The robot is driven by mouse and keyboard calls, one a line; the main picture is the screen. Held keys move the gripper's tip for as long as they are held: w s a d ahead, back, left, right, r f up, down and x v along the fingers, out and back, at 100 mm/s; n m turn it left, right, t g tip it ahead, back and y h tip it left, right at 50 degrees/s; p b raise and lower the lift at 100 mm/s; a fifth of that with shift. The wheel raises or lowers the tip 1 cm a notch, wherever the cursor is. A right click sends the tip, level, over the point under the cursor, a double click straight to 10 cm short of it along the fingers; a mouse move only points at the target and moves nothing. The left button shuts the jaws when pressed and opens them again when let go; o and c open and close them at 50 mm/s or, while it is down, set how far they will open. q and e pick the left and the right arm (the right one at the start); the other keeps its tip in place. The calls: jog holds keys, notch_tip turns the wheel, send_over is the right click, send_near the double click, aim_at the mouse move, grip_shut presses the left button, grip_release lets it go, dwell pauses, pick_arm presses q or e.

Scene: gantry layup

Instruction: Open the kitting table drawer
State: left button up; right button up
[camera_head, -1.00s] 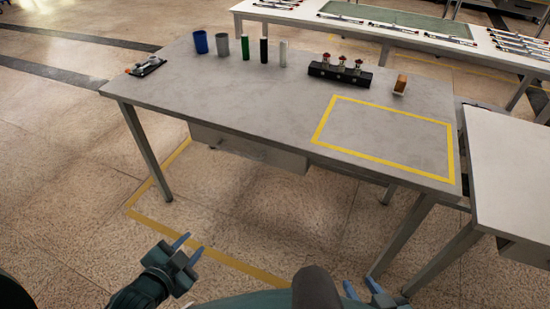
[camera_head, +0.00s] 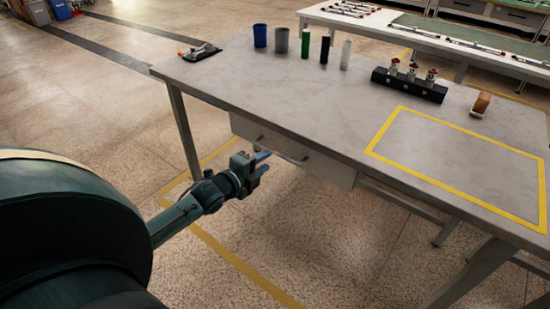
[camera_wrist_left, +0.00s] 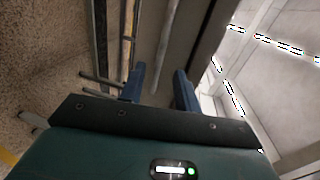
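The kitting table (camera_head: 240,95) has a grey top and a shallow drawer (camera_head: 325,169) under its front edge. The drawer looks closed, with a thin bar handle on its front. My left gripper (camera_head: 266,160) is in front of the drawer's left part, near the handle, and partly covers the drawer from the head camera. In the left wrist view, its two blue fingers (camera_wrist_left: 159,88) are apart with nothing clearly between them. I cannot tell the exact gap to the handle. My right gripper is out of view.
On the tabletop stand a blue cup (camera_head: 260,36), a grey cup (camera_head: 281,41), several cylinders, a black block with red-topped parts (camera_head: 409,85) and a brown block (camera_head: 481,104). A yellow outline marks the right part. Table legs flank the drawer; floor in front is open.

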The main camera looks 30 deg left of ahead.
pick_arm(q)
jog(key=shift+b+x, duration=0.4)
jog(key=shift+x, duration=2.35)
jog(key=shift+c, duration=0.2)
grip_shut()
